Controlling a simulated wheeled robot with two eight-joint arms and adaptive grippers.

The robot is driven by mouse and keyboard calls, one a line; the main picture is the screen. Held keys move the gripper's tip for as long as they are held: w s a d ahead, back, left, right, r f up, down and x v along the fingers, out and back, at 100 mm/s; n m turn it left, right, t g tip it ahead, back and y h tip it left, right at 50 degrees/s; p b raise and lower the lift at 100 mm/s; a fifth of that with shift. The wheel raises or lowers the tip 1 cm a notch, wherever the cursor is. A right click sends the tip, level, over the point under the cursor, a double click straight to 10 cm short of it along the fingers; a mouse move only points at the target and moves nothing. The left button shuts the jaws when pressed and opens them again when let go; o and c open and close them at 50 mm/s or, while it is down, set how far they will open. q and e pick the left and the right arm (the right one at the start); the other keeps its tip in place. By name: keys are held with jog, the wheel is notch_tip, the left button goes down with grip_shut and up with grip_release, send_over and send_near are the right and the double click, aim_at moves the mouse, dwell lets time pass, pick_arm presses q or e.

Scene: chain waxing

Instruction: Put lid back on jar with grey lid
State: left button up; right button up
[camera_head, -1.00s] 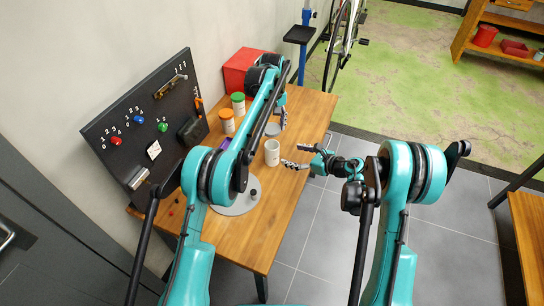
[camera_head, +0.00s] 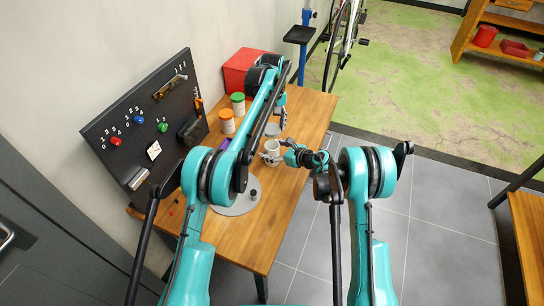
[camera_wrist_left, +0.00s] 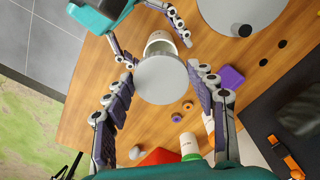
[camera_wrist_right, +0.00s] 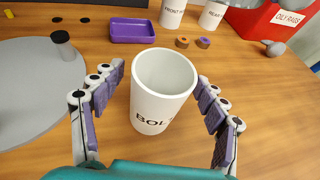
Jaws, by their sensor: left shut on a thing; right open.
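A white open-topped jar (camera_wrist_right: 160,95) labelled "BOL…" stands upright on the table; it also shows in the head view (camera_head: 271,157) and, partly hidden, in the left wrist view (camera_wrist_left: 160,42). My right gripper (camera_wrist_right: 161,76) is open, with its fingers on both sides of the jar; in the head view it reaches in from the right (camera_head: 269,155). My left gripper (camera_wrist_left: 162,72) is shut on the round grey lid (camera_wrist_left: 161,82). In the head view the lid (camera_head: 272,130) is just beyond the jar, partly behind my left arm.
Jars with orange (camera_head: 227,115) and green (camera_head: 238,98) lids and a red box (camera_head: 243,70) stand at the back. A purple tray (camera_wrist_right: 132,30) and a grey round plate (camera_wrist_right: 30,90) with a small dark-topped post are nearby. A pegboard (camera_head: 145,120) stands at the left.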

aim_at(273, 144)
grip_shut()
pick_arm(q)
jog(key=shift+s+f, duration=0.15)
jog(key=shift+f, duration=2.3)
jog(key=shift+f, duration=0.9)
jog(key=shift+f, duration=0.55)
jog(key=shift+f, duration=0.1)
jog(key=shift+c, duration=0.2)
jog(key=shift+s+f, duration=0.1)
jog(key=shift+f, duration=0.1)
jog(key=shift+c, duration=0.8)
pick_arm(e)
jog(key=shift+r, duration=0.1)
pick_arm(q)
jog(key=shift+o, duration=0.3)
pick_arm(e)
jog(key=shift+d, duration=0.1)
